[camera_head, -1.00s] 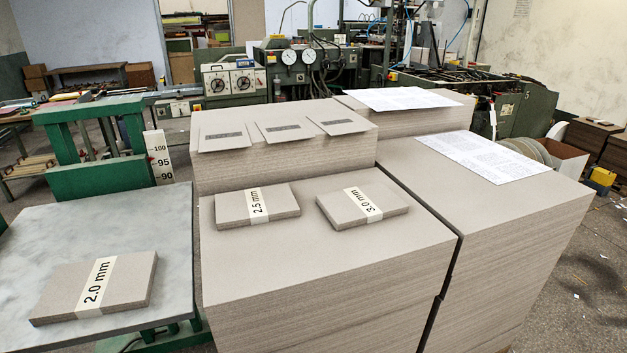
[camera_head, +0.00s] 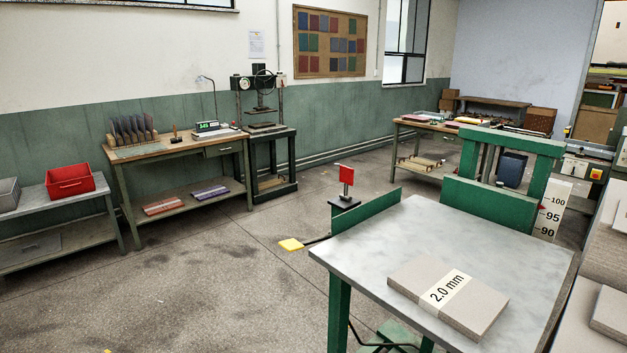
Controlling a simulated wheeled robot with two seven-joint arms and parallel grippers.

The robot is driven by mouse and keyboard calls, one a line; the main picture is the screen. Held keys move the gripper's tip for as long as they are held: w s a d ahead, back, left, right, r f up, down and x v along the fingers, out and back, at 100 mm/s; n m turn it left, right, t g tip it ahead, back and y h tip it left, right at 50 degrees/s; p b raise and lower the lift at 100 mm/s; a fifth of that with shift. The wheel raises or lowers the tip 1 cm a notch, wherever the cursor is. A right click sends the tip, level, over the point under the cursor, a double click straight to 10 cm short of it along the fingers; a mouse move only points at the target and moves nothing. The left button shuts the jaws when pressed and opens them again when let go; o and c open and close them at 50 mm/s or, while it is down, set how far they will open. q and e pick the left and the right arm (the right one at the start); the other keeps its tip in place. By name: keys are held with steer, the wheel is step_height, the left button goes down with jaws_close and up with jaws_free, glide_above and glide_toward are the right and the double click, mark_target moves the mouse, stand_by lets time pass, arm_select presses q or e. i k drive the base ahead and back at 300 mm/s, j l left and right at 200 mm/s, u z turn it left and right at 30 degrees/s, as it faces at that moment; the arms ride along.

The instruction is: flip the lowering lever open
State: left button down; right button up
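A green-framed table (camera_head: 385,245) with a grey top stands right of centre in the head view. A small red plate on a short post (camera_head: 347,175) stands upright on a dark block just behind the table's far left corner. A yellow pedal-like piece (camera_head: 291,244) lies on the floor left of the table, with a dark cable running from it. I cannot tell for sure which of these, if either, is the lowering lever. Neither of my grippers is in view.
A banded board stack marked 2.0 mm (camera_head: 448,298) lies on the tabletop. A scale marked 90 to 100 (camera_head: 551,212) stands behind it. Taller board stacks (camera_head: 608,245) are at the right edge. Workbenches (camera_head: 180,150) line the left wall. The floor at left is clear.

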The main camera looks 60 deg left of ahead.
mark_target(346, 174)
steer(key=u, duration=1.8)
